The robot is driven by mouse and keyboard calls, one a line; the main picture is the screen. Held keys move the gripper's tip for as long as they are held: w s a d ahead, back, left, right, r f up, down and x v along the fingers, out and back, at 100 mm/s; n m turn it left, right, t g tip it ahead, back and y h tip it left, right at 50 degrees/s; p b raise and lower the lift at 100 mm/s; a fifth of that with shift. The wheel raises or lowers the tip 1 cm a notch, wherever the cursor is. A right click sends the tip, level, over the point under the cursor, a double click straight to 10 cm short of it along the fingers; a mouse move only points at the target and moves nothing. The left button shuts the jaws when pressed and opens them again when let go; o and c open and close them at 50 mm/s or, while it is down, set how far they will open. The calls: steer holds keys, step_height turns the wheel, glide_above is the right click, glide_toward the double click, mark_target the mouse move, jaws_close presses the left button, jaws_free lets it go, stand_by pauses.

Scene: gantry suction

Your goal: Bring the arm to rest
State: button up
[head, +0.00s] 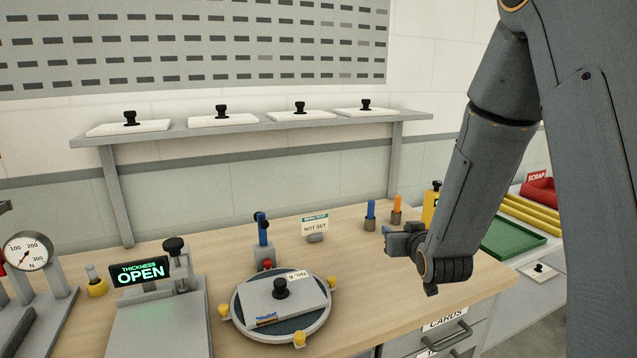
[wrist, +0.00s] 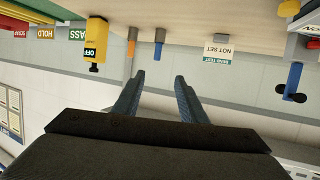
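My arm reaches in from the right of the head view and bends down over the right part of the wooden bench (head: 385,290). My gripper (head: 390,245) is above the bench, in front of the blue and orange posts. In the wrist view my gripper (wrist: 160,78) has its two blue fingers apart, with nothing between them. The wrist picture appears upside down. In the head view the far finger is partly hidden by the near one.
A round fixture (head: 238,318) with a grey plate (head: 303,298) stands left of my gripper. A thickness gauge reading OPEN (head: 141,272) is further left. A yellow OFF device (wrist: 95,45), a green tray (head: 512,238) and a red SCRAP bin (head: 540,190) are right. A shelf (head: 260,128) carries white lidded pieces.

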steer(key=s+a+f+g, duration=0.15)
steer(key=s+g, duration=0.45)
steer(key=s, duration=0.7)
steer(key=s+f+g, duration=0.3)
steer(key=s+g, duration=0.2)
steer(key=s, duration=0.8)
steer(key=s+f+g+b, duration=0.3)
steer(key=f+b, duration=0.7)
steer(key=shift+s+d+f+m+h, duration=0.15)
steer(key=shift+s+f+m+h, duration=0.15)
steer(key=shift+f+h, duration=0.1)
